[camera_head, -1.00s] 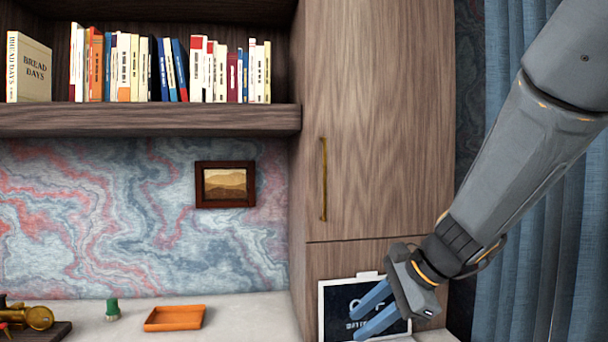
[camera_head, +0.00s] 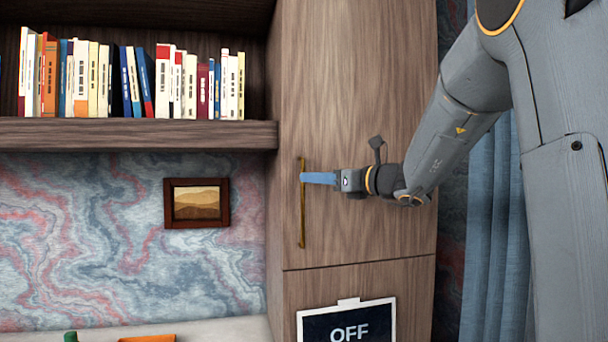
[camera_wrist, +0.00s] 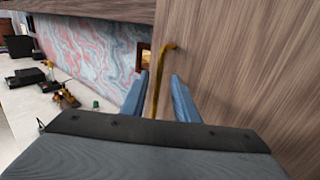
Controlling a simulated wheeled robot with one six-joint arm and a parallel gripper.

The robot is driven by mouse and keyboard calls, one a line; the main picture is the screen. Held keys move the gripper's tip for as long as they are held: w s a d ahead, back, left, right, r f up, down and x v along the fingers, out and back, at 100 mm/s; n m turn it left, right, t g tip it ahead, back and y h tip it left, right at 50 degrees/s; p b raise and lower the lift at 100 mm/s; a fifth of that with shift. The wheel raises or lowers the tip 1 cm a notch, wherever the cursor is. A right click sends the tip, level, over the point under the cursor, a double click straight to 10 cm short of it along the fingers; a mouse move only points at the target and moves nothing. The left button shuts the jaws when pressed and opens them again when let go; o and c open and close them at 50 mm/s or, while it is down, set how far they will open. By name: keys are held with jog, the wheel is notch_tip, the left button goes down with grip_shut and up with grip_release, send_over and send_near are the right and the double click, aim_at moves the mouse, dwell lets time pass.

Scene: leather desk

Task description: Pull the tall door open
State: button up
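The tall door (camera_head: 355,120) is a wood-grain cabinet panel, shut, with a thin vertical brass handle (camera_head: 302,222) near its left edge. My gripper (camera_head: 305,178) is at the upper part of the handle, its blue fingers pointing left. In the wrist view the handle (camera_wrist: 157,85) runs down between the two blue fingers (camera_wrist: 160,95), which are spread with a gap on each side. The fingers look open, and contact with the handle is not visible. The lower end of the handle is hidden in the wrist view by the gripper body.
A bookshelf (camera_head: 140,134) with several books is left of the cabinet. A framed picture (camera_head: 197,222) hangs on the marbled wall. An OFF sign (camera_head: 347,322) stands below the door. An orange tray (camera_head: 148,339) is on the desk. Blue curtains (camera_head: 490,230) hang at the right.

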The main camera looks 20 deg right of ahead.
jog(key=shift+x, duration=1.35)
